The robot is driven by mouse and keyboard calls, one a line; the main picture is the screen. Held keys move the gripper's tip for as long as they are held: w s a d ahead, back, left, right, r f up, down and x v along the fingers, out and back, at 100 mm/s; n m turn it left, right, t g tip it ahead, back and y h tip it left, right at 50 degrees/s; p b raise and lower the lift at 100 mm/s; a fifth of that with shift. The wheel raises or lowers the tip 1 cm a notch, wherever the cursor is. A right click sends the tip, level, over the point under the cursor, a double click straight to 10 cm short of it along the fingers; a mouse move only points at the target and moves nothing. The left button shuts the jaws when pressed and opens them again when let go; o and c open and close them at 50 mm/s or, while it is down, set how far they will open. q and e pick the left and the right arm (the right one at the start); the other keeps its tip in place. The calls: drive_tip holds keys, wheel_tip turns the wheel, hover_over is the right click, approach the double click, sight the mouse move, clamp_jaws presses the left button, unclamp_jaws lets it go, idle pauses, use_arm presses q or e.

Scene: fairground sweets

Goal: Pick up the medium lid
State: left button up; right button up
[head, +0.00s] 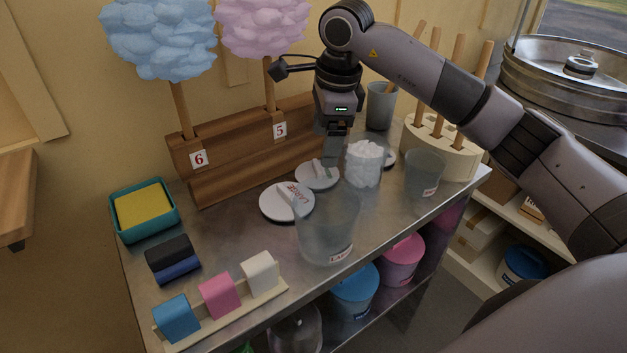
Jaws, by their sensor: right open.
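The medium lid (314,181) appears to be the middle-sized white disc with a raised grip bar. It lies flat on the metal counter behind the large lid (276,207), which has red lettering. A smaller lid (390,158) is partly hidden behind the jar of white contents. My right gripper (337,132) is open and empty, pointing down above and slightly right of the medium lid, apart from it. My left gripper is not in view.
A large clear jar (327,232) stands in front of the lids. A jar with white contents (363,165) and a small jar (424,174) stand to the right. A wooden rack (235,165) with cotton candy is behind. Coloured blocks (220,296) stand at the front left.

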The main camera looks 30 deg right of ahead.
sight(318, 168)
drive_tip(key=f, duration=0.4)
drive_tip(key=w+f, duration=0.1)
drive_tip(key=f, duration=0.1)
drive_tip(key=shift+w+a+f, duration=0.1)
drive_tip(key=shift+a+f, duration=0.2)
drive_tip(key=shift+f, duration=0.1)
drive_tip(key=c, duration=0.7)
